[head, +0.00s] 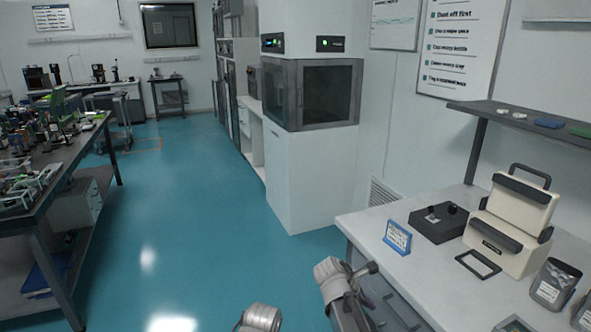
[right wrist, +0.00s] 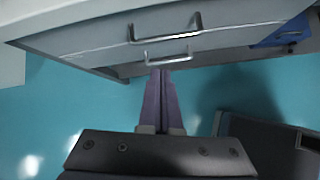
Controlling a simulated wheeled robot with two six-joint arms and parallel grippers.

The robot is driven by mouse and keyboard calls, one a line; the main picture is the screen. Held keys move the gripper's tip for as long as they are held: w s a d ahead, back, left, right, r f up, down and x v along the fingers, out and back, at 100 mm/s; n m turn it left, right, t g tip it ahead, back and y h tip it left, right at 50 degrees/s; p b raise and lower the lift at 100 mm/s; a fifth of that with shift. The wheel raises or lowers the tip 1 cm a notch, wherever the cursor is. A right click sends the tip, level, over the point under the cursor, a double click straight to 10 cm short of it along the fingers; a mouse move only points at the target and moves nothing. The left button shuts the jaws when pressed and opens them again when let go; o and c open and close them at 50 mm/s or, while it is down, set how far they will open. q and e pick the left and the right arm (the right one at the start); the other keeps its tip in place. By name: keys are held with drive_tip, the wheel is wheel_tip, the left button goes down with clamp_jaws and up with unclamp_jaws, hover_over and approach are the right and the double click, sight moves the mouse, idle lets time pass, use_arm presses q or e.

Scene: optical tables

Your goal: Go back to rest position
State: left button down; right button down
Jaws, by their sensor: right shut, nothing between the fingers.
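My right gripper (right wrist: 160,75) shows in the right wrist view with its two purple-grey fingers pressed together and nothing between them. Its tips are near the grey drawer front (right wrist: 85,45) and the metal drawer handles (right wrist: 165,28); I cannot tell whether they touch. In the head view my grey arm parts show at the bottom centre, beside the front of the white bench (head: 375,228). My left gripper cannot be made out in either view.
The white bench at right holds a blue-framed sign (head: 397,238), a dark control box (head: 438,222) and a cream instrument (head: 510,222). A dark cluttered table (head: 45,160) stands at left. A tall white cabinet (head: 312,180) stands ahead. Teal floor (head: 190,210) between them is clear.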

drive_tip(key=s+a+r+m+g+y+p, duration=0.2)
drive_tip(key=s+a+r+m+y+p, duration=0.2)
drive_tip(key=s+a+m, duration=1.1)
drive_tip(key=s+a+y+p, duration=0.2)
drive_tip(key=a+p, duration=0.1)
drive_tip(key=p, duration=0.1)
drive_tip(key=shift+s+a+r+g, duration=0.2)
drive_tip(key=shift+s+g, duration=0.15)
drive_tip(key=shift+g, duration=0.05)
